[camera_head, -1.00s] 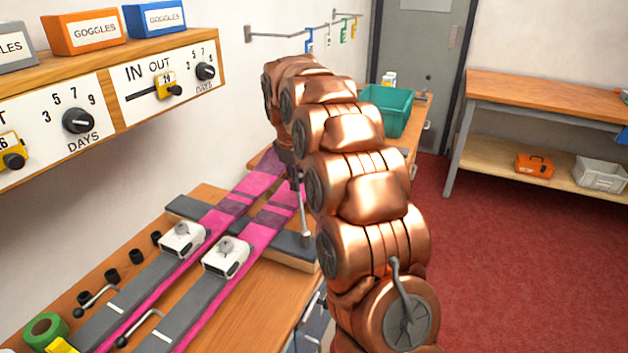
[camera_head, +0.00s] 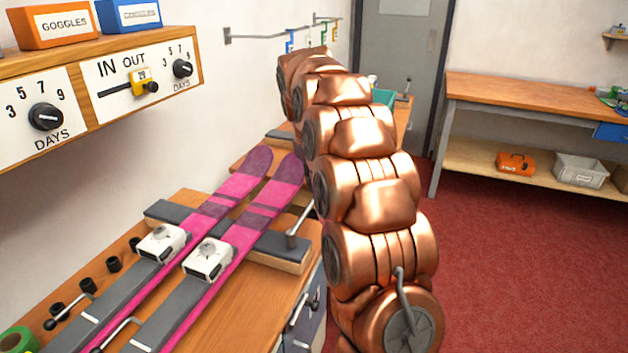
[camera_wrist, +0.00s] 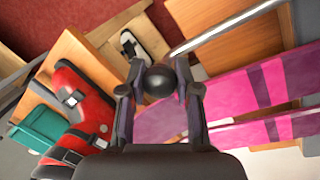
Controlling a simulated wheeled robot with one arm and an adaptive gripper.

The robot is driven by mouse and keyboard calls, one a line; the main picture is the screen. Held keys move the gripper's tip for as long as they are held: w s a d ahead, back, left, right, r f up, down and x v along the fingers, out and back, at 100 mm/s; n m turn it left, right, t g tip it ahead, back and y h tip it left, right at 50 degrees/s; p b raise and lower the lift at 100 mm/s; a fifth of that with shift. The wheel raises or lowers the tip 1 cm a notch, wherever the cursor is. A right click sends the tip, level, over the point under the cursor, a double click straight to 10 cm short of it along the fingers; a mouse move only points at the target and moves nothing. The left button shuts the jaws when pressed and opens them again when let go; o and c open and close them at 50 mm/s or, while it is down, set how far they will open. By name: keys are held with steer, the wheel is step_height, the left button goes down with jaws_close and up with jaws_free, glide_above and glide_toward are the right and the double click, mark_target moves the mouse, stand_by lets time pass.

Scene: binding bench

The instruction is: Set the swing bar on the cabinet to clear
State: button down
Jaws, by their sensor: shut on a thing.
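In the wrist view my gripper (camera_wrist: 160,88) is closed around a round black knob (camera_wrist: 159,80), which sits between its two fingertips. A straight grey metal bar (camera_wrist: 228,26) runs from beside the knob toward the upper right; I cannot tell whether the knob is joined to it. Wooden surfaces lie beneath. In the head view my copper arm hides the gripper and the knob. A drawer cabinet front (camera_head: 307,318) with metal handles shows under the bench, left of my arm. No marking for clear is readable.
Pink skis (camera_head: 262,205) lie clamped on the bench and also show in the wrist view (camera_wrist: 245,92). Red boots (camera_wrist: 80,100) and a teal crate (camera_wrist: 40,128) are at the wrist view's left. Red floor (camera_head: 500,265) is open to the right.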

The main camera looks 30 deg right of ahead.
steer(key=shift+s+d, duration=0.1)
steer(key=c, duration=0.8)
jaws_free()
steer(key=shift+a+r, duration=0.2)
steer(key=shift+r, duration=0.85)
steer(key=shift+a+r, duration=0.2)
steer(key=shift+r, duration=0.9)
steer(key=shift+a+r, duration=0.2)
steer(key=shift+r, duration=0.85)
steer(key=shift+a+r, duration=0.15)
steer(key=shift+r, duration=0.3)
